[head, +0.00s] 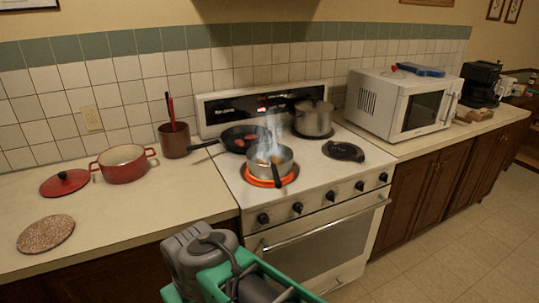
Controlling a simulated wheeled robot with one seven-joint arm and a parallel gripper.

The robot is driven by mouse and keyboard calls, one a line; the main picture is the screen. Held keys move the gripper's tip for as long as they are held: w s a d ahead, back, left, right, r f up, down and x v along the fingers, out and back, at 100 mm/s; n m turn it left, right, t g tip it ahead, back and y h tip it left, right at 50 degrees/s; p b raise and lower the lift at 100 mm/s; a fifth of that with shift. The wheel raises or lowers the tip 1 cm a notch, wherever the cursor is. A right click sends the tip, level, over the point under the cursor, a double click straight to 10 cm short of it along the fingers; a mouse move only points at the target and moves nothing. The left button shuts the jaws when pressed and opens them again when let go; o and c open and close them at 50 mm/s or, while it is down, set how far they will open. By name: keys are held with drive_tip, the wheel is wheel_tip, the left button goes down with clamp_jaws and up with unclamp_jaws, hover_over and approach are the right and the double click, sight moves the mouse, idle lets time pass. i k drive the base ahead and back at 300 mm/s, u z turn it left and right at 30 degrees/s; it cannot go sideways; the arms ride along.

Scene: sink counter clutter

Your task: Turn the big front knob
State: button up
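The white stove (325,170) stands in the middle of the head view. Several dark knobs sit in a row along its front panel. The leftmost knob (263,218) looks largest, but it is also nearest, so I cannot tell for sure which is the big one. Other knobs are the second from the left (297,207), the middle one (331,196) and the rightmost (383,177). A saucepan (284,161) steams on a glowing orange burner (262,182) at the front left. My grey and green arm parts show at the bottom, left of the oven door. My gripper's fingers are not visible.
A dark frying pan (236,133) and a lidded pot (314,120) stand on the stove's back. The saucepan's handle points toward the front edge. An oven handle bar (320,226) juts out below the knobs. A red pot (122,168) and a microwave (385,112) flank the stove.

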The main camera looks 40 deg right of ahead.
sight(263, 219)
drive_tip(key=z, duration=1.25)
